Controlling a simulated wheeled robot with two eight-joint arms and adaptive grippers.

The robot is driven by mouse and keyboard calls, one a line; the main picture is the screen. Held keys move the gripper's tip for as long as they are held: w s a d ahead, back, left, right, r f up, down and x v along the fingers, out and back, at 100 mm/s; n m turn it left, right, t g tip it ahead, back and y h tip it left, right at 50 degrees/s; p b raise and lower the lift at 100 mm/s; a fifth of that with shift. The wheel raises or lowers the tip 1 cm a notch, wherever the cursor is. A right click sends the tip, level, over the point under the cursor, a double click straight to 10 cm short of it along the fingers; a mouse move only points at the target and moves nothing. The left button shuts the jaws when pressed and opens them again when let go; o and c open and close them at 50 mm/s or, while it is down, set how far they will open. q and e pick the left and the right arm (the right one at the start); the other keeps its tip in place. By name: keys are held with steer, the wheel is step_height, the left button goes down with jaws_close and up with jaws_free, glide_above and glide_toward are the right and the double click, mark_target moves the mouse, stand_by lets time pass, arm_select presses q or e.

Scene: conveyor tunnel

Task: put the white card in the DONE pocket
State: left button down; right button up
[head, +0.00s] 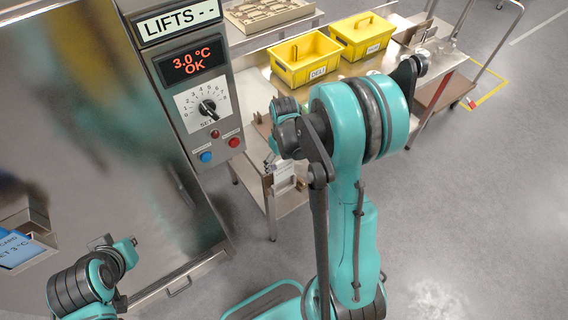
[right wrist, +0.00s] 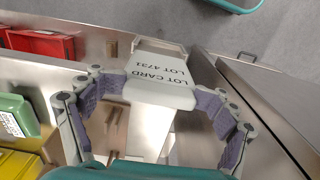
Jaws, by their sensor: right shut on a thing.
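The white card (right wrist: 160,90), printed "LOT CARD LOT 4731", is between the fingers of my right gripper (right wrist: 158,100) in the right wrist view. The gripper is shut on it. In the head view, a small white piece that looks like the card (head: 284,172) shows beside the near end of the metal table, below my right wrist; the fingers there are mostly hidden by my arm. My left arm shows at the lower left of the head view, but its finger state is unclear. No pocket labelled DONE is readable in either view.
A metal table (head: 345,68) carries two yellow bins (head: 305,75) (head: 362,48). A control panel (head: 203,110) reads "3.0 °C OK". A blue card (head: 18,250) sits in a metal holder at left. Red (right wrist: 40,43) and green (right wrist: 14,112) containers show in the wrist view. Open floor lies right.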

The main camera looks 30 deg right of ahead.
mark_target(284, 176)
steer(key=shift+f, duration=0.1)
step_height(284, 176, down, 8)
steer(key=b, duration=0.7)
stand_by(0.5)
steer(key=o, duration=1.8)
steer(key=shift+r, duration=0.3)
step_height(284, 176, up, 12)
steer(key=shift+f, duration=0.1)
